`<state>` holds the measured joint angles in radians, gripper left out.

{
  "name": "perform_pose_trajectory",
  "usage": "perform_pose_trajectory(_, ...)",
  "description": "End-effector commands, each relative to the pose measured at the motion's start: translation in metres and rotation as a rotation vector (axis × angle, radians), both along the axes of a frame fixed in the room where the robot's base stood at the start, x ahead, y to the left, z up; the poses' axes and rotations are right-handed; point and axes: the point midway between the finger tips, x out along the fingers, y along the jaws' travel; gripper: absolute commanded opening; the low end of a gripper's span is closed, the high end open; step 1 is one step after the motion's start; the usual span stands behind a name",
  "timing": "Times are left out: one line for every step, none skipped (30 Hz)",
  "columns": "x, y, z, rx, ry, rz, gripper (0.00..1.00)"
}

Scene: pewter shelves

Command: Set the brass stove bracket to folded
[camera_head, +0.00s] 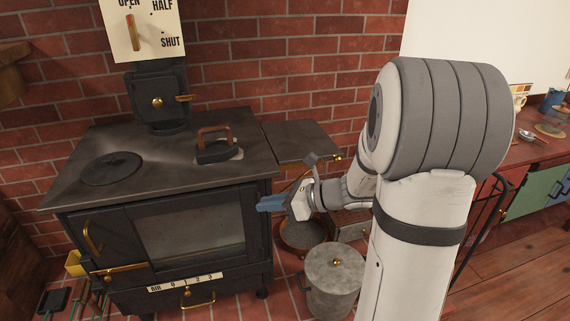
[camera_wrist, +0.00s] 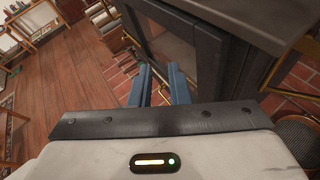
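The black stove (camera_head: 200,226) stands against the brick wall with a dark side shelf (camera_head: 300,140) level at its right. Thin brass-coloured parts (camera_head: 284,191) show under this shelf; they may be the brass stove bracket, but they are small and partly hidden by my arm, so I cannot tell its position. My gripper (camera_head: 268,203) is at the stove's right front edge, below the shelf, with blue fingers pointing left. In the wrist view my gripper (camera_wrist: 158,76) is open, with a gap between the fingers and nothing held. A brass piece (camera_wrist: 276,89) shows right of the fingers.
A grey lidded bin (camera_head: 335,272) stands on the floor below my gripper. An iron (camera_head: 216,147) rests on the stove top. A brass oven rail (camera_head: 118,269) and several tools are at the front left. A sign (camera_head: 142,30) reads OPEN, HALF, SHUT.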

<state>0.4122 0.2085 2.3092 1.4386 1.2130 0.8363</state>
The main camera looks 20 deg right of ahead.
Motion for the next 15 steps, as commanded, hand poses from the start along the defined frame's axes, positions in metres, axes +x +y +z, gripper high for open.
perform_pose_trajectory(0.023,-0.024,-0.016,0.130,0.064,-0.138,0.16)
perform_pose_trajectory(0.035,-0.038,-0.020,0.207,0.094,-0.215,0.16)
perform_pose_trajectory(0.049,-0.057,-0.026,0.305,0.129,-0.312,0.16)
perform_pose_trajectory(0.058,-0.072,-0.031,0.374,0.151,-0.379,0.16)
perform_pose_trajectory(0.066,-0.087,-0.036,0.439,0.169,-0.442,0.16)
perform_pose_trajectory(0.075,-0.105,-0.042,0.520,0.190,-0.517,0.16)
perform_pose_trajectory(0.081,-0.118,-0.047,0.575,0.202,-0.567,0.16)
perform_pose_trajectory(0.085,-0.130,-0.051,0.623,0.210,-0.610,0.16)
perform_pose_trajectory(0.089,-0.145,-0.055,0.679,0.218,-0.660,0.16)
perform_pose_trajectory(0.092,-0.154,-0.059,0.714,0.223,-0.691,0.16)
perform_pose_trajectory(0.094,-0.161,-0.062,0.745,0.227,-0.718,0.16)
perform_pose_trajectory(0.095,-0.170,-0.065,0.777,0.230,-0.745,0.16)
perform_pose_trajectory(0.097,-0.174,-0.066,0.794,0.231,-0.759,0.16)
perform_pose_trajectory(0.098,-0.177,-0.067,0.809,0.232,-0.771,0.16)
perform_pose_trajectory(0.101,-0.179,-0.067,0.819,0.232,-0.780,0.16)
